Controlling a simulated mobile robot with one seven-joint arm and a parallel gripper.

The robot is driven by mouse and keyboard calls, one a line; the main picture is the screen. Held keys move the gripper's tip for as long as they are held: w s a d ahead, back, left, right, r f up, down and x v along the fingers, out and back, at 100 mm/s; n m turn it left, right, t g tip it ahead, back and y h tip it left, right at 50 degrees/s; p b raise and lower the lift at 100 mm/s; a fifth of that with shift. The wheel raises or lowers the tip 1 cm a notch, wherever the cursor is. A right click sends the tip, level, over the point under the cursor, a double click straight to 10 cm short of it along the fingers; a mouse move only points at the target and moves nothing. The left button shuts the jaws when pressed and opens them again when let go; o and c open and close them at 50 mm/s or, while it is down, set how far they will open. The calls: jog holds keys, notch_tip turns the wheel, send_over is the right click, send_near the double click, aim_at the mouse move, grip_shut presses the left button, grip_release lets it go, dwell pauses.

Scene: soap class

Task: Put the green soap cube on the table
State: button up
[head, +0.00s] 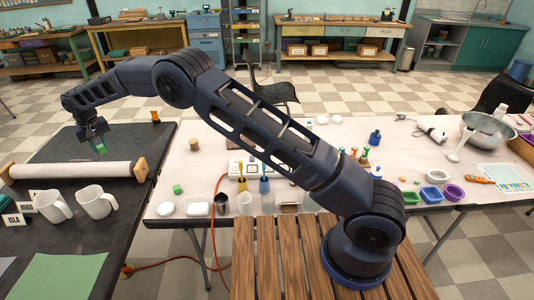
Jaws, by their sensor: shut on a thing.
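My gripper (96,138) is at the left of the head view, pointing down over the black table (130,235), just behind the white roll. It is shut on a small green piece (100,148) that looks like the green soap cube. The piece is partly hidden by the jaws and appears held above the tabletop; the exact gap is hard to tell.
A white roll (70,171) with wooden ends lies across the black table. Two white mugs (95,202), name cards (18,219) and a green sheet (58,277) are in front of it. White soaps, cups and a hot plate crowd the pale table's left part.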

jog(key=w+d+m, duration=0.2)
jog(key=w+d, duration=0.1)
jog(key=d, duration=0.3)
jog(key=w+d+m, duration=0.3)
jog(key=d, duration=0.4)
jog(key=m+h, duration=0.1)
jog(key=m, duration=0.3)
send_over(180, 173)
jog(key=shift+t, duration=0.3)
notch_tip(180, 173, down, 20)
jog(key=shift+s+a+r, duration=0.1)
jog(key=shift+s+r, duration=0.05)
jog(key=o, duration=0.9)
jog(key=shift+o, duration=0.2)
notch_tip(180, 173, up, 12)
jog(key=s, duration=0.1)
jog(key=shift+s, duration=0.4)
